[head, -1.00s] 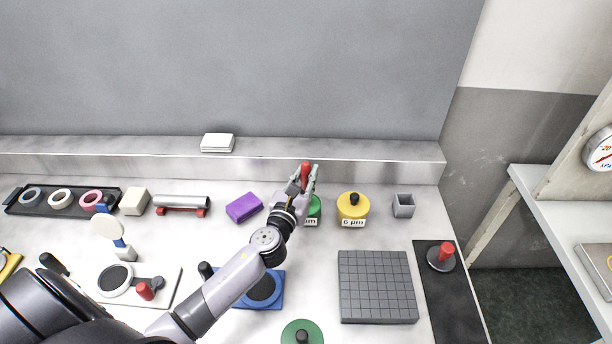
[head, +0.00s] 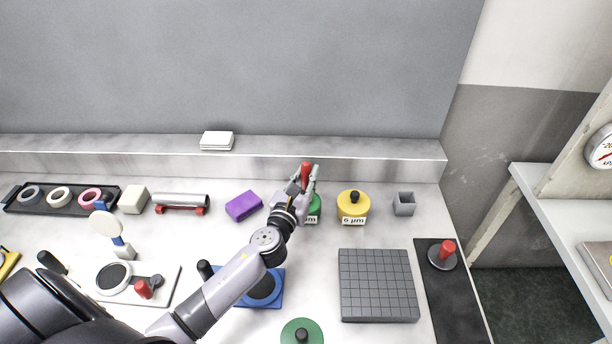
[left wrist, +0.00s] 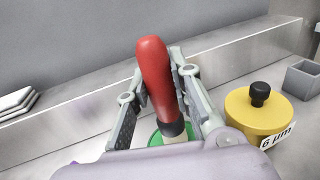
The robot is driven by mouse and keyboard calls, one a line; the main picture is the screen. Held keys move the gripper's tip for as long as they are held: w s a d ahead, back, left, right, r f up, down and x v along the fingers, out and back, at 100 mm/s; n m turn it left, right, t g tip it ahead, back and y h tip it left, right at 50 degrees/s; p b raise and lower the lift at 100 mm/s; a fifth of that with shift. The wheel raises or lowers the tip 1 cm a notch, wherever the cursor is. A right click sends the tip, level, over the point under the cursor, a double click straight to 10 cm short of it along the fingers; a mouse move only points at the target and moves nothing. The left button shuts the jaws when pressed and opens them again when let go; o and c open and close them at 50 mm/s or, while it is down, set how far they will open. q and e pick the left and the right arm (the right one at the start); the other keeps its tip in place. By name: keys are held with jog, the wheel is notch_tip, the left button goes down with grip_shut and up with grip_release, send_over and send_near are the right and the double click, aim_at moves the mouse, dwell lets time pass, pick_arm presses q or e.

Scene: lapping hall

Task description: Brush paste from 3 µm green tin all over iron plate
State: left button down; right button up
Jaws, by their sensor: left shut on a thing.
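My left gripper (head: 307,178) is shut on a red-handled brush (head: 306,171) and holds it above the green tin (head: 315,212), whose label is partly hidden by my arm. In the left wrist view the brush (left wrist: 155,75) stands nearly upright between the fingers. Its dark collar and pale lower end point down at the green tin (left wrist: 155,139); whether the tip touches paste is hidden. The grey iron plate (head: 378,286), scored with a square grid, lies right of my arm. My right gripper is not in view.
A yellow 6 µm tin (head: 353,206) and a small grey cup (head: 404,204) stand right of the green tin. A green lid (head: 302,333) lies at the front. A purple block (head: 244,205) and a blue-based stand (head: 272,297) are nearby. A red-knobbed weight (head: 443,256) sits on a dark strip.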

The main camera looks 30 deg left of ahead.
aim_at(306, 164)
pick_arm(q)
jog(key=shift+f+b, duration=0.45)
jog(key=shift+f, duration=0.05)
dwell(0.8)
jog(key=shift+r+p, duration=0.85)
jog(key=shift+p, duration=0.1)
notch_tip(306, 164, up, 6)
jog(key=p, duration=0.5)
jog(key=shift+f, duration=0.25)
